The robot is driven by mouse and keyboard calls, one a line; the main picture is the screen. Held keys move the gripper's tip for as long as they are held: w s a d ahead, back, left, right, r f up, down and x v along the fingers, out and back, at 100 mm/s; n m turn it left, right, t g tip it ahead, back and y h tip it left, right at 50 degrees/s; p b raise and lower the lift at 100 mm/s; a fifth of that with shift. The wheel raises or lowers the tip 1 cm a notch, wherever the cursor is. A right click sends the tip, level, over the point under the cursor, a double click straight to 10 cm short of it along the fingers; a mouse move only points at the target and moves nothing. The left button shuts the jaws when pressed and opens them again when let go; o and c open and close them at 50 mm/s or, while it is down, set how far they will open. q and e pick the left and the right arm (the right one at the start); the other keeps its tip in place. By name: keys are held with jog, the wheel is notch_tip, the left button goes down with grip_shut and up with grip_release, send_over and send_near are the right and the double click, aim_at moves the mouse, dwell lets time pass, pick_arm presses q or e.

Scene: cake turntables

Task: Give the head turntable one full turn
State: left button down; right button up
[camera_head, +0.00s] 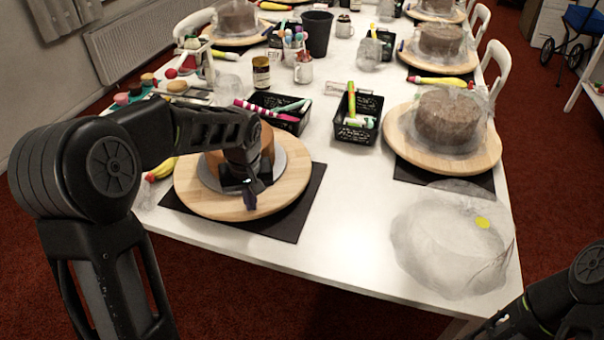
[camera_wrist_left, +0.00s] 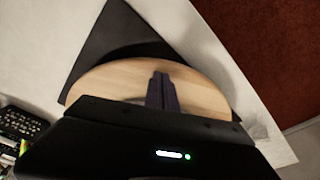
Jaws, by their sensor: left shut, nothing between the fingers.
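A round wooden turntable (camera_head: 290,193) stands at the near left end of the white table, on a dark square mat (camera_head: 307,212). A brown cake (camera_head: 266,147) on a round silver board (camera_head: 293,169) sits on it, partly hidden by my left arm. My left gripper (camera_head: 251,196) is shut and empty, pointing down over the near part of the wooden disc. In the left wrist view its closed fingers (camera_wrist_left: 162,88) are over the wooden disc (camera_wrist_left: 205,92); I cannot tell whether they touch it. Only part of my right arm shows at the lower right; its gripper is out of view.
A second turntable (camera_head: 403,142) with a wrapped cake (camera_head: 448,119) stands to the right. A crumpled clear plastic cover (camera_head: 445,245) lies at the near right. Black baskets (camera_head: 357,130) of tools and a yellow-red piping bag (camera_head: 161,169) lie near the turntable. The near middle table is clear.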

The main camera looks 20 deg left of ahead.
aim_at(294, 186)
pick_arm(q)
jog(key=shift+w+d, duration=0.1)
jog(key=shift+d, duration=0.15)
jog(key=shift+w+d+p, duration=0.45)
jog(key=shift+w+d, duration=1.65)
jog(key=shift+w, duration=0.1)
jog(key=shift+w, duration=0.1)
jog(key=w, duration=0.1)
jog(key=w+d+p, duration=0.1)
jog(key=w, duration=0.1)
jog(key=w+d+p, duration=0.1)
jog(key=shift+w+d, duration=0.1)
jog(key=shift+w, duration=0.25)
jog(key=shift+w+d, duration=0.2)
jog(key=shift+w, duration=0.25)
